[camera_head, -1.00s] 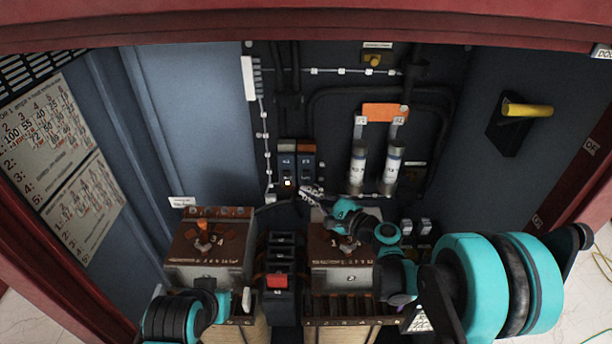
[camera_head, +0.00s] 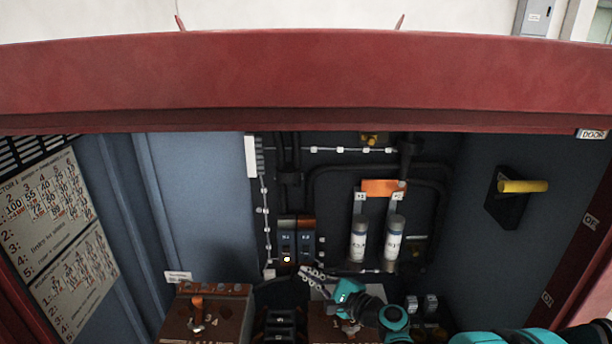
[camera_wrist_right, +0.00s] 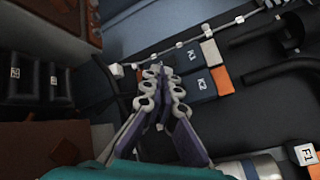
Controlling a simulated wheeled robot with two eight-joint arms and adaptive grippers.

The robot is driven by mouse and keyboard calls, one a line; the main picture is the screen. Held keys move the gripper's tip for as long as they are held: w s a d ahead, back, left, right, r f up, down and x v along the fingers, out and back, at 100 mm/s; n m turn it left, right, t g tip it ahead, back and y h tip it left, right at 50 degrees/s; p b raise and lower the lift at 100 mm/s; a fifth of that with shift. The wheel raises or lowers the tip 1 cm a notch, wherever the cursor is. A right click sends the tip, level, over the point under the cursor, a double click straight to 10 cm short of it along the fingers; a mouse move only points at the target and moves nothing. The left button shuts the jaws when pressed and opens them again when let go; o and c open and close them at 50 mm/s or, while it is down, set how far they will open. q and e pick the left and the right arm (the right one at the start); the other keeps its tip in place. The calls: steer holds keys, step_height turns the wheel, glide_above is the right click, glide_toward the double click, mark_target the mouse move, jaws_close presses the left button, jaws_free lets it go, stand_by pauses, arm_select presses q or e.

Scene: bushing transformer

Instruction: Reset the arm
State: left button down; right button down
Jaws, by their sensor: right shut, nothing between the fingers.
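My right gripper (camera_head: 314,274) is in front of the lower part of the dark back panel, left of two white cylindrical fuses (camera_head: 359,240). In the right wrist view its two fingers (camera_wrist_right: 163,90) are close together with nothing between them. Beyond the fingertips are two breakers labelled K1 (camera_wrist_right: 193,56) and K2 (camera_wrist_right: 203,87). They also show in the head view, with a small light glowing below one of them. My right arm (camera_head: 350,297) comes in from the lower right. My left gripper is not in view.
Brown-topped transformer blocks (camera_head: 226,299) stand at the bottom, close below the right gripper. A yellow handle (camera_head: 523,186) sticks out on the right wall. The red cabinet frame (camera_head: 300,83) crosses the top. A paper chart (camera_head: 52,215) is on the left wall.

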steer(key=s+d+f+n+g+h, duration=0.2)
steer(key=s+d+n+h, duration=0.4)
steer(key=s, duration=0.7)
steer(key=s+d+f+n+g+h, duration=0.2)
steer(key=s+d+n+h, duration=0.4)
steer(key=s+d+n, duration=0.4)
steer(key=s+d, duration=0.1)
steer(key=s, duration=0.2)
steer(key=shift+s+n+g, duration=0.15)
steer(key=shift+n+g, duration=0.15)
